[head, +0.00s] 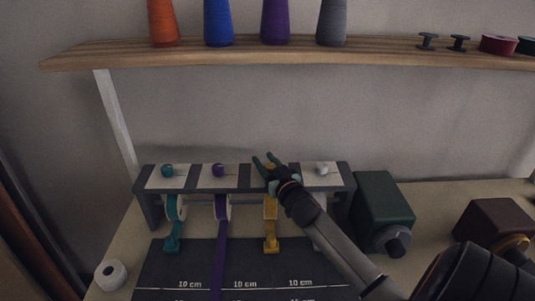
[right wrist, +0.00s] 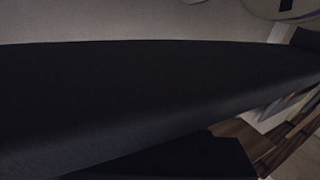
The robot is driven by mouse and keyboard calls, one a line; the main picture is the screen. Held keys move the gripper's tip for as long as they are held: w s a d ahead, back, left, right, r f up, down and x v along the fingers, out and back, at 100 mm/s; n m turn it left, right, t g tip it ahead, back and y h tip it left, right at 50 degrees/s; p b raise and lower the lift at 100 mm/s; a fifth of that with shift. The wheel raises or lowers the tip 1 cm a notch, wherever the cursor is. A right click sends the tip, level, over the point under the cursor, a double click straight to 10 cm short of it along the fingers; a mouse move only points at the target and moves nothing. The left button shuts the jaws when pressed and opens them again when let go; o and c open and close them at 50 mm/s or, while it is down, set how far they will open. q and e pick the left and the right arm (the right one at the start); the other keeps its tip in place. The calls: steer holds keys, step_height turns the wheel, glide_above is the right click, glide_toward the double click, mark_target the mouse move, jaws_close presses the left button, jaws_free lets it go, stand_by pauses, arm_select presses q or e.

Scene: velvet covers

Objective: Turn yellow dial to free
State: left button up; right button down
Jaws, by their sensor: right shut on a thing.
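A dark rack holds a row of small dials on pale plates: teal (head: 167,170), purple (head: 218,169) and white (head: 322,168). My right gripper (head: 268,164) is at the third plate, between the purple and white dials. It is shut on the yellow dial there, which its fingers mostly hide, so the dial's setting cannot be read. A yellow ribbon end piece (head: 271,243) hangs below that place. The right wrist view shows mostly a dark surface, with no dial to be made out. My left gripper is not in view.
A dark mat (head: 172,267) with 10 cm marks lies before the rack (head: 143,205), and a purple ribbon (head: 219,262) runs over it. A green box (head: 382,205) stands right of the rack. A wooden shelf (head: 230,57) with thread cones is above. A white roll (head: 111,274) sits lower left.

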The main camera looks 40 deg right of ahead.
steer(key=shift+a+r+n+y+p, duration=0.1)
steer(key=shift+n+y+p, duration=0.45)
steer(key=shift+y, duration=0.35)
steer(key=shift+c, duration=2.2)
jaws_free()
steer(key=shift+w, duration=0.1)
steer(key=s+a+b, duration=0.1)
steer(key=s+a, duration=0.1)
steer(key=s, duration=1)
steer(key=shift+s, duration=0.2)
steer(key=shift+a, duration=0.1)
